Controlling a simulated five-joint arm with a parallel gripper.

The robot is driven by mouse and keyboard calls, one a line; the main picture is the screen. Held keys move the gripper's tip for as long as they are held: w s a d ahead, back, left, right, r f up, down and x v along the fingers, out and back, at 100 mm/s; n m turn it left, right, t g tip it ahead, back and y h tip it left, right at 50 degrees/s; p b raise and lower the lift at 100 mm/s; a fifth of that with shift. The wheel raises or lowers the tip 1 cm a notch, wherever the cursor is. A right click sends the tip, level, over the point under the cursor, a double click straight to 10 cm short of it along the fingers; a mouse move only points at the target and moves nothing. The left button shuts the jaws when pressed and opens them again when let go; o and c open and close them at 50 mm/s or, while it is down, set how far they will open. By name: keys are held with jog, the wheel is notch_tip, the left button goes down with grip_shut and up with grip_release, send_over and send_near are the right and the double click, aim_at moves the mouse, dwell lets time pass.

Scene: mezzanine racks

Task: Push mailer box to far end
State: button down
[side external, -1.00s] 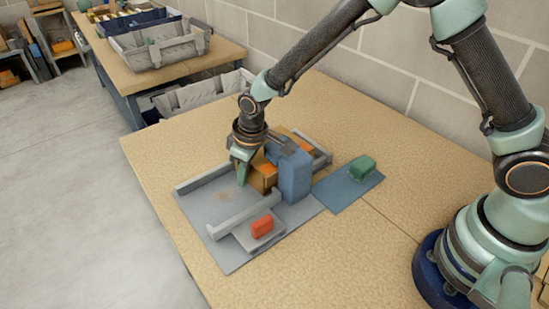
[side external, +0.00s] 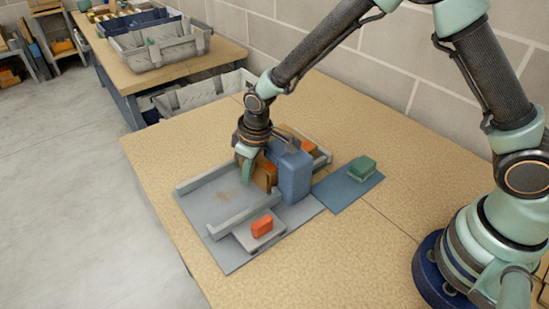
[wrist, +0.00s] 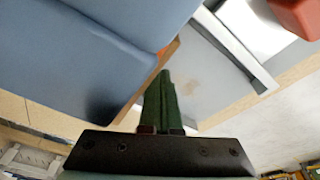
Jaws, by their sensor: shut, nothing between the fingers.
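The mailer box, a brown-orange carton (side external: 264,173), shows in the side view at the left side of a tall blue block (side external: 293,176), which hides part of it. In the wrist view only a thin brown edge (wrist: 168,55) shows beside the blue block (wrist: 95,55). My gripper (side external: 246,178) points down at the carton's left side, with its green fingers (wrist: 164,98) shut and empty. It looks close against the carton; contact is not clear. The carton lies on a grey board (side external: 215,200) between low rails.
An orange piece (side external: 309,149) shows behind the blue block; I cannot tell if it belongs to the carton. A red block (side external: 262,226) sits on a small grey plate at the front. A green block (side external: 362,166) lies on a blue mat (side external: 340,193). The board's left part is clear.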

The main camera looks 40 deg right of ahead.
jog(key=shift+d, duration=0.2)
jog(key=shift+d, duration=0.45)
jog(key=shift+d, duration=0.4)
jog(key=shift+d, duration=0.1)
dwell(0.5)
jog(key=shift+a, duration=0.4)
jog(key=shift+r, duration=0.25)
notch_tip(320, 180, up, 9)
jog(key=shift+f, duration=0.2)
dwell(0.8)
